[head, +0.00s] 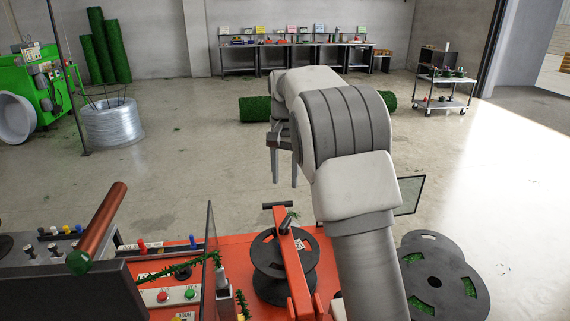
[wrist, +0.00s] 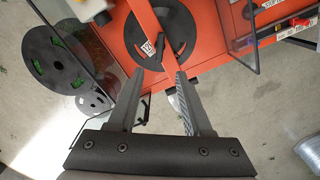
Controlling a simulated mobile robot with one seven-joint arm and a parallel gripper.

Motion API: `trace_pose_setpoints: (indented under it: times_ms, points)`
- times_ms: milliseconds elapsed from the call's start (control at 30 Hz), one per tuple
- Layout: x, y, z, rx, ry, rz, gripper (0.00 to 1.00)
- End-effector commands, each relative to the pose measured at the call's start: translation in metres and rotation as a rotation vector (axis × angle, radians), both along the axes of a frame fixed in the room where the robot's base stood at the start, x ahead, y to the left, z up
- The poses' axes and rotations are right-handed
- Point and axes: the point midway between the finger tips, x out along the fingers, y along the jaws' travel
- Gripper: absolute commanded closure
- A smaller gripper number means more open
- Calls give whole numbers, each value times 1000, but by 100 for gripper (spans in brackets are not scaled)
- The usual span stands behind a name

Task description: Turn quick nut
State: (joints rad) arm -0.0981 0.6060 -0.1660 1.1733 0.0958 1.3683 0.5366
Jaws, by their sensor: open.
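A black spool (head: 268,285) sits on the orange-red machine (head: 235,250), with a red arm (head: 293,262) slanting across it. The spool (wrist: 180,28) and red arm (wrist: 146,20) also show in the wrist view, beyond the fingertips. A dark crossbar (head: 275,205) tops the red arm's upper end. I cannot make out the quick nut clearly in either view. My gripper (head: 285,182) points down, behind and above the spool.
Clear panels (head: 211,250) stand beside the spool. Black reels with green fill (head: 440,280) lie at the right. A control box with red and green buttons (head: 175,295) is at the front left. Open floor (head: 180,190) lies behind the machine. A wire coil (head: 112,122) stands at the left.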

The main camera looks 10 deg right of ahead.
Motion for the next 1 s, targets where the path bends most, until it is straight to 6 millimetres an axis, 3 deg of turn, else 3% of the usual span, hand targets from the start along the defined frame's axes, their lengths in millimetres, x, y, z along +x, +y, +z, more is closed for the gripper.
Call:
trace_pose_setpoints:
  times_ms: [100, 233, 700, 867, 1000]
  points:
    - [1, 0, 20, 0, -2, 0, 50]
    - [0, 0, 31, 0, -1, 0, 50]
    - [-2, 0, 37, 2, -5, 4, 50]
    - [-19, -3, 54, 10, -33, 29, 50]
    - [-45, -5, 74, 19, -76, 71, 50]
